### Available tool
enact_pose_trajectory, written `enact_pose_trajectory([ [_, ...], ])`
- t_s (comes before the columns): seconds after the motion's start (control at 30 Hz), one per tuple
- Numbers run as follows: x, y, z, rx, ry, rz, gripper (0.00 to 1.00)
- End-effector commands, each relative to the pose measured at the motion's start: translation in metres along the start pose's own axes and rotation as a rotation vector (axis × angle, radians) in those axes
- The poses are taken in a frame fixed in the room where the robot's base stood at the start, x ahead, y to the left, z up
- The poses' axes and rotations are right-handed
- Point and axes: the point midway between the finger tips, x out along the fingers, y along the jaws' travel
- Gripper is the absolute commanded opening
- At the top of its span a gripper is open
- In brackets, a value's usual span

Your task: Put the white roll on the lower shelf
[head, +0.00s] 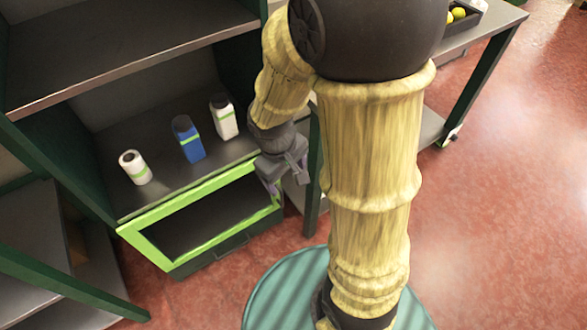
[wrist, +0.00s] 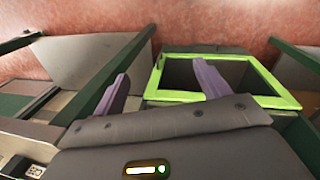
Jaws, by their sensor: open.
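The white roll (head: 135,168) stands upright at the left of a dark shelf board (head: 185,185), below a higher board (head: 120,58). My gripper (head: 287,184) is right of that shelf, near the right end of the green frame, apart from the roll. The roll is not visible in the wrist view.
A table (head: 492,28) bears a dark crate of yellow fruit.

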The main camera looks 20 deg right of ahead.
Motion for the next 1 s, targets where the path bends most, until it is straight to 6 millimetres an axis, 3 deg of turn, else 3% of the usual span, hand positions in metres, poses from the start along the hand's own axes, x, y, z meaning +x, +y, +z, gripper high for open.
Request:
enact_pose_trajectory([
  [0.1,-0.018,0.005,0.014,0.254,0.115,-0.07,0.75],
  [0.27,-0.028,0.007,0.02,0.421,0.191,-0.108,0.75],
  [1.0,-0.029,0.007,0.02,0.43,0.194,-0.111,0.75],
])
